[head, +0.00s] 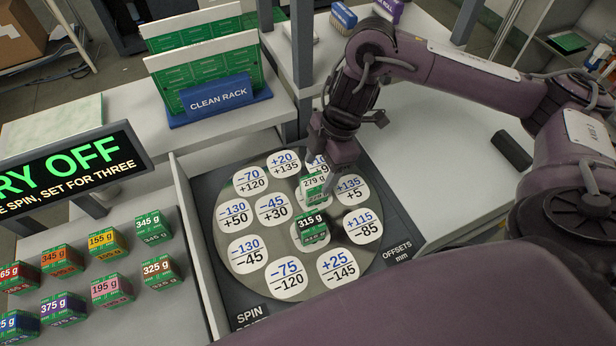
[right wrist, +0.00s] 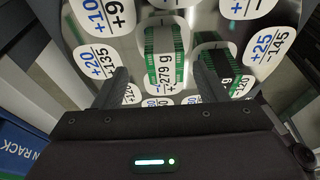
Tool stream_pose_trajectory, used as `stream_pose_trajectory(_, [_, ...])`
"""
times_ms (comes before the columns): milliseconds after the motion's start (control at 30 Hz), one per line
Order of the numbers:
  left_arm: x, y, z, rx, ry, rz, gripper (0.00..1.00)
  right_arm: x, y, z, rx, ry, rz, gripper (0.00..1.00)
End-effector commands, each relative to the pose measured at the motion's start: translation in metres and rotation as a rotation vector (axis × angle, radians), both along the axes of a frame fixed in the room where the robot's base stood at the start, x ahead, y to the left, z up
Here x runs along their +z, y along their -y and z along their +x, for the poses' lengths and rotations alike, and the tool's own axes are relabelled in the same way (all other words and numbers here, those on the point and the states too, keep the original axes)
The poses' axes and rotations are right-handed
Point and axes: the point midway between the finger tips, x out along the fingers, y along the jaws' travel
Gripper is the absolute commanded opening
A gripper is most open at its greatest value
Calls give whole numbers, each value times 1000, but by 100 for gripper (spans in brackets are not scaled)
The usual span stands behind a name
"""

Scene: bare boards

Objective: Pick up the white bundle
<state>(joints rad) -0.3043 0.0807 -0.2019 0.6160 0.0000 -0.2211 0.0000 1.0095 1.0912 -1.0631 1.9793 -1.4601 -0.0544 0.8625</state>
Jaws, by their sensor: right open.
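The white bundle (head: 313,183), a small green block with a white band marked 279 g, sits on the round grey turntable (head: 283,217). It also shows in the right wrist view (right wrist: 164,50), ahead of the fingers and between their lines. My right gripper (head: 318,172) is open just above and beside it, partly hiding its surroundings; I cannot tell whether either finger touches it. A black-banded bundle (head: 312,226) marked 315 g sits on the disc just nearer, and at right in the right wrist view (right wrist: 221,62). My left gripper is not in view.
Round offset labels cover the disc. Several coloured-band bundles (head: 104,242) stand on the bench at left. A blue clean rack (head: 219,99) holds green boards behind the disc. A dark sign (head: 72,167) stands at left. The white table (head: 440,170) at right is mostly clear.

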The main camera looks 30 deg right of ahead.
Motion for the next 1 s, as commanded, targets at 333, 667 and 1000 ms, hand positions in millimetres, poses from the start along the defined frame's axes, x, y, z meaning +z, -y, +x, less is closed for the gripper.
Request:
stream_pose_trajectory(333, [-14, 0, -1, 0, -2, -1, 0, -46, -18, -4, 0, -5, 3, 65])
stream_pose_trajectory(667, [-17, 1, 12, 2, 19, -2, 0, -61, -22, -2, -1, 0, 0, 65])
stream_pose_trajectory(1000, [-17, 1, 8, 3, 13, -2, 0, -61, -22, -2, 0, 0, 0, 33])
